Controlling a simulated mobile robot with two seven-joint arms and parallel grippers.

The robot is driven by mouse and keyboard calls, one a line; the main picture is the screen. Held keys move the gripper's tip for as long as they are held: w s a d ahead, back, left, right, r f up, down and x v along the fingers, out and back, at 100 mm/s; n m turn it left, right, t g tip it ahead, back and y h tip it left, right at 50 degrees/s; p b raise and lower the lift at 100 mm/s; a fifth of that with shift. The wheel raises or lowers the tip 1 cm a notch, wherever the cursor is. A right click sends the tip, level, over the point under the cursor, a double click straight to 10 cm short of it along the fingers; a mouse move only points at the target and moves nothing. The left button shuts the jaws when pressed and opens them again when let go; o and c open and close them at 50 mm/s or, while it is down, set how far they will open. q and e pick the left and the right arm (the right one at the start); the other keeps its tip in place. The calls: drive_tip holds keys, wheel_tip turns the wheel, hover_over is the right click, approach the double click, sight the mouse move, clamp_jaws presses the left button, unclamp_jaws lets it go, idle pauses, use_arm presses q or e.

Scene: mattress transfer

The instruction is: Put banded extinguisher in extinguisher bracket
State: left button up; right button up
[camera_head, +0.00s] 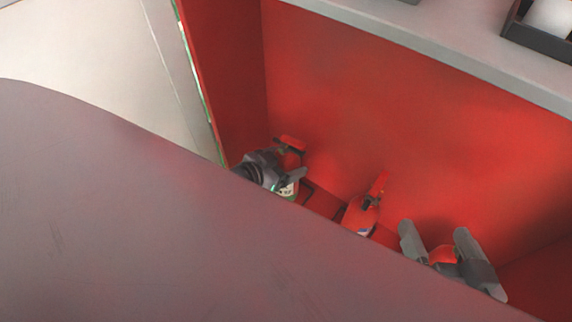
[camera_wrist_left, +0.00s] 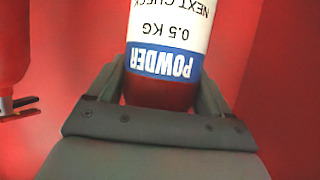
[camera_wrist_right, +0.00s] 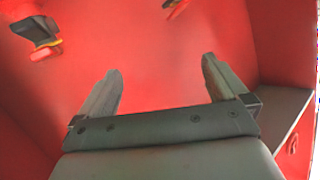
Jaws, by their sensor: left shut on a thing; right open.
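My left gripper (camera_head: 290,178) is shut on a red extinguisher in the cabinet's left part. Its white label (camera_wrist_left: 170,28) and blue POWDER band (camera_wrist_left: 163,60) show between the fingers in the left wrist view; its red top (camera_head: 291,142) shows in the head view. A second red extinguisher (camera_head: 362,215) with a dark valve stands to its right. Thin dark frames (camera_head: 307,188), possibly brackets, show beside the extinguishers. Dark prongs (camera_wrist_left: 20,107) touch or pass a red body at the left wrist view's edge. My right gripper (camera_head: 434,240) is open; nothing shows between its fingers in its wrist view (camera_wrist_right: 163,85).
Red cabinet walls (camera_head: 350,100) enclose the extinguishers. A grey ledge (camera_head: 440,45) runs above, with a dark tray (camera_head: 520,33) holding a white item. A large mauve-grey surface (camera_head: 150,220) hides the lower cabinet. A grey shelf (camera_wrist_right: 282,118) lies right of my right gripper.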

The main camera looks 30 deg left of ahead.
use_arm(q)
drive_tip(key=shift+w+r, duration=0.15)
drive_tip(key=shift+r, duration=0.1)
drive_tip(key=shift+f, duration=0.15)
drive_tip(key=o, duration=1.8)
drive_tip(key=shift+f, duration=0.2)
drive_tip(key=shift+r, duration=0.25)
drive_tip(key=shift+s+a+r+p, duration=0.1)
drive_tip(key=shift+s+p, duration=0.25)
drive_tip(key=shift+s, duration=0.1)
drive_tip(key=p+v, duration=0.5)
drive_tip(key=v, duration=0.6)
drive_tip(key=s+d+r+n+h, duration=0.1)
drive_tip(key=d+r+h, duration=0.1)
drive_tip(key=d+r, duration=1)
drive_tip(key=d, duration=0.2)
drive_tip(key=shift+s+d, duration=0.3)
drive_tip(key=shift+s, duration=0.05)
use_arm(e)
drive_tip(key=shift+s+d+r+g+h, duration=0.15)
drive_tip(key=shift+d+r+g+h, duration=0.15)
drive_tip(key=shift+g+h, duration=0.15)
